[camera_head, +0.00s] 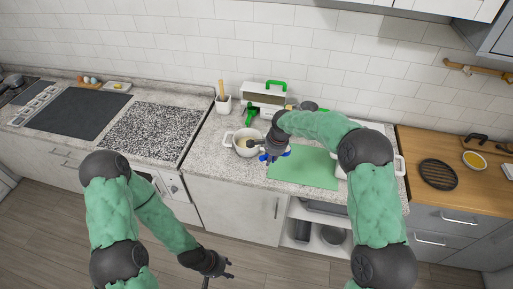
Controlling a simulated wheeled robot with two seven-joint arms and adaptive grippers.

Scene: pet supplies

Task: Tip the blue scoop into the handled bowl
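The handled bowl (240,151) is cream-white and stands on the granite counter, with something brownish inside. My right gripper (266,149) is at the bowl's right side, near its rim. Blue parts of the scoop (264,157) show beside this gripper, which hides most of the scoop. Its finger opening, and whether it grips the scoop, are too small to tell. My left gripper (228,271) is low in front of the cabinets, away from the counter, with its fingers apart and empty.
A green mat (312,172) lies right of the bowl. Behind stand a white cup with a wooden utensil (223,104), a green-handled item (250,114) and a grey-white box (264,94). A speckled panel (150,131) lies left. A wooden counter (425,150) is at right.

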